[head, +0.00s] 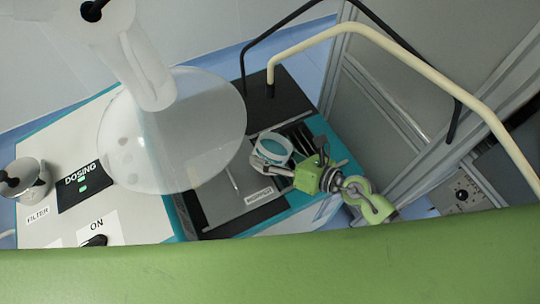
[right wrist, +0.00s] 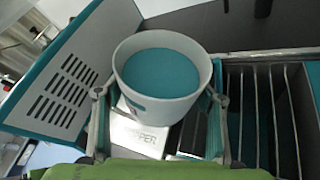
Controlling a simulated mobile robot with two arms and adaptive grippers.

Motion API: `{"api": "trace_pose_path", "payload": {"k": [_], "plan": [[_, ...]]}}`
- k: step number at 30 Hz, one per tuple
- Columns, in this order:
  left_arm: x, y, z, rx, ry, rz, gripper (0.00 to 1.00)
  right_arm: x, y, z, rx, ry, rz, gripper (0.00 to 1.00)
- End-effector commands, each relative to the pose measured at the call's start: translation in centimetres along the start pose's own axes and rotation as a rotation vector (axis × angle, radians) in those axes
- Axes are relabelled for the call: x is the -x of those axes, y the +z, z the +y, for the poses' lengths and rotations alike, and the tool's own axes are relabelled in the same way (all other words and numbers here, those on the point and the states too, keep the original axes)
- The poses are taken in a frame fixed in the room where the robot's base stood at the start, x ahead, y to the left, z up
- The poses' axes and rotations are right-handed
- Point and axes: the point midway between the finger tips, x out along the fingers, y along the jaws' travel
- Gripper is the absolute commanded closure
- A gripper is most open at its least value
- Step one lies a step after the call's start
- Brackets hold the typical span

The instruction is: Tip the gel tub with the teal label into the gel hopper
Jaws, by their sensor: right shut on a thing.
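The white gel tub (head: 258,152) is held over the dark and teal machine top in the head view. In the right wrist view the tub (right wrist: 122,62) shows its open mouth, with teal gel (right wrist: 160,72) inside. A small teal patch of label (right wrist: 135,104) shows low on its wall. My right gripper (right wrist: 158,122) is shut around the tub, one finger on each side. In the head view my right gripper (head: 288,166) is beside the tub. A slatted opening (right wrist: 265,115) with teal inside lies right of the tub, near a plate partly reading "HOPPER" (right wrist: 140,135). My left gripper is out of view.
A large translucent disc on a white post (head: 172,130) covers part of the head view. A white panel with "DOSING" (head: 80,185) and "ON" (head: 97,226) labels is at left. A cream bent rail (head: 400,55) and a black rail (head: 290,20) arch over the right side.

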Motion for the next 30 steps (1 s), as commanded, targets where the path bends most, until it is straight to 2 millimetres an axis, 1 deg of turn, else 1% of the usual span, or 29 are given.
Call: {"api": "trace_pose_path", "payload": {"k": [30], "plan": [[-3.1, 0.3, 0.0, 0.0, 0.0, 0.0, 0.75, -0.2, -0.3, -0.8, -0.126, 0.053, -0.003, 0.71]]}}
